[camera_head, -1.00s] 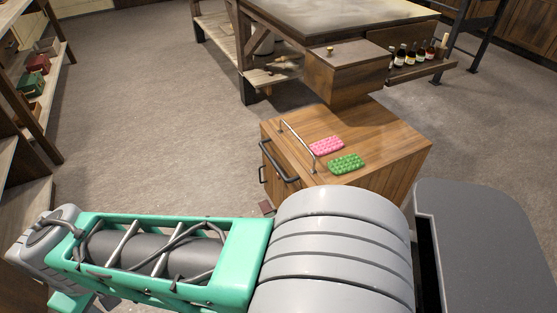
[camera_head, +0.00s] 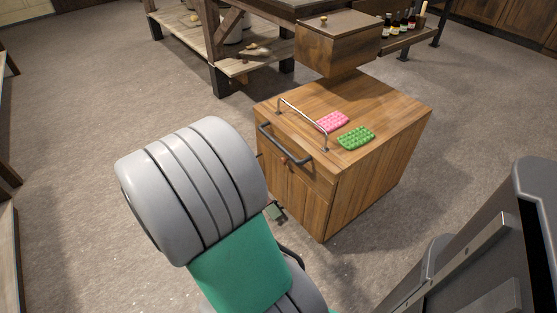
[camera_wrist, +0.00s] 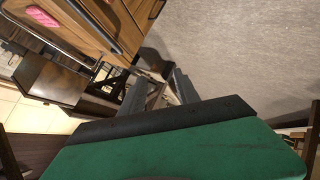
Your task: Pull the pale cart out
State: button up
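The cart (camera_head: 372,175) is a light-brown wooden cabinet standing on the floor right of centre in the head view. It has a dark bar handle (camera_head: 284,144) across its front and a thin metal rail along its top edge. In the wrist view the cart (camera_wrist: 95,24) is at the upper left, tilted, with its handle (camera_wrist: 88,24) running diagonally. My gripper shows in the wrist view (camera_wrist: 160,88) with its two fingers apart and nothing between them. It is apart from the handle. In the head view my arm hides most of the gripper, left of the cart's front.
A pink (camera_head: 332,121) and a green (camera_head: 356,138) bumpy item lie on the cart's top. Bottles (camera_head: 400,24) stand on a ledge behind. The carpet (camera_head: 80,130) to the left is open.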

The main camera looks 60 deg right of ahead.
jog(key=s+d+f+g+h+b, duration=0.1)
jog(key=s+d+f+h+b, duration=0.15)
jog(key=d, duration=0.25)
jog(key=s+d+f+h+b, duration=0.1)
jog(key=s+d+f+h, duration=0.15)
jog(key=s+d, duration=0.2)
jog(key=n+h+b, duration=0.1)
jog(key=n+b, duration=0.1)
jog(key=n, duration=0.1)
send_near(277, 143)
jog(key=w+d, duration=0.2)
jog(key=w, duration=0.1)
jog(key=s+f+n+t+h+b, duration=0.2)
jog(key=s+f+n+t+b, duration=0.15)
jog(key=n, duration=0.35)
jog(key=shift+g, duration=0.25)
jog(key=p+x, duration=0.1)
jog(key=x, duration=0.3)
jog(key=p+x, duration=0.2)
jog(key=x, duration=0.2)
jog(key=shift+s+d+r, duration=0.15)
jog(key=shift+s+r, duration=0.05)
jog(key=shift+r, duration=0.05)
grip_shut()
